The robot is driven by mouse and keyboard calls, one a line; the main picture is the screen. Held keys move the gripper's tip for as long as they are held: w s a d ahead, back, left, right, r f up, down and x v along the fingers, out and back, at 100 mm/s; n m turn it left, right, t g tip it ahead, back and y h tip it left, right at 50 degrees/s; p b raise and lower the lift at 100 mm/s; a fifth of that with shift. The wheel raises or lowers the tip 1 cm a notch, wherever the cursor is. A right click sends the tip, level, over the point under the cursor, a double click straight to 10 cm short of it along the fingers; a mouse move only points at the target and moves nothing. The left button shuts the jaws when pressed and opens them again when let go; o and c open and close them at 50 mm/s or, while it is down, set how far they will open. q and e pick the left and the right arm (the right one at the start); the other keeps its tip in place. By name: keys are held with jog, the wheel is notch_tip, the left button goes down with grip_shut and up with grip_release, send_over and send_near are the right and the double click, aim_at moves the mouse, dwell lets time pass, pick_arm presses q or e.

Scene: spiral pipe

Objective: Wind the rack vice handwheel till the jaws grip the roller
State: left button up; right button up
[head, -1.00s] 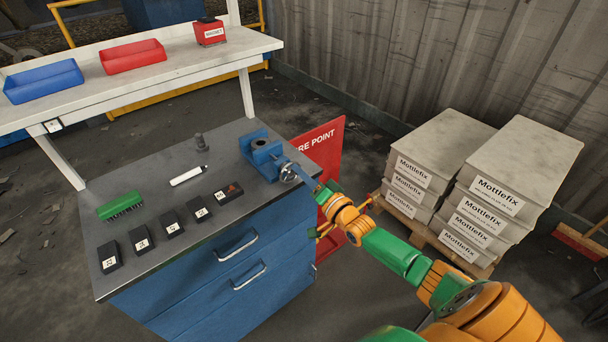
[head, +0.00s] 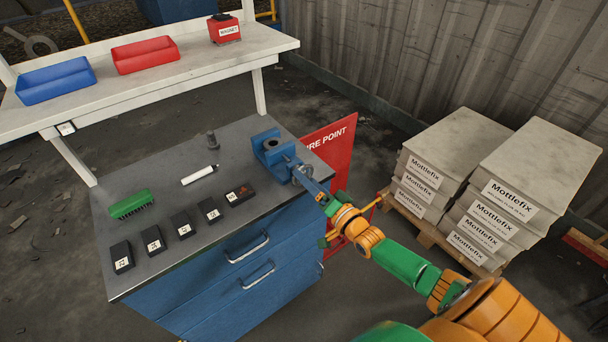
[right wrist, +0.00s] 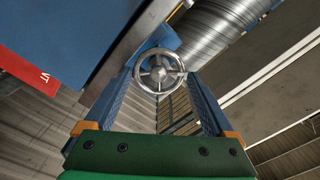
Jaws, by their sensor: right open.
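The blue vice (head: 270,147) stands at the right back corner of the grey bench top. Its silver handwheel (head: 302,174) faces right, toward my right arm. In the right wrist view the spoked handwheel (right wrist: 160,72) lies between the far ends of my two blue fingers. My right gripper (head: 312,184) is open, its fingers at either side of the wheel; I cannot tell whether they touch it. The roller cannot be made out in the vice jaws. My left gripper is not in view.
Several black labelled blocks (head: 153,240), a green brush (head: 130,204), a white marker (head: 200,175) and a grey peg-like piece (head: 213,140) are on the bench. A red sign (head: 335,150) stands behind the vice. Stacked Mottlefix bags (head: 500,190) lie right.

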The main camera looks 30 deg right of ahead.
jog(key=n, duration=1)
jog(key=f+n, duration=0.1)
jog(key=n, duration=0.4)
jog(key=shift+s+a+f+n+p, duration=0.1)
jog(key=shift+s+a+n+p, duration=0.1)
jog(key=shift+a+n+p, duration=0.15)
jog(key=shift+w, duration=0.1)
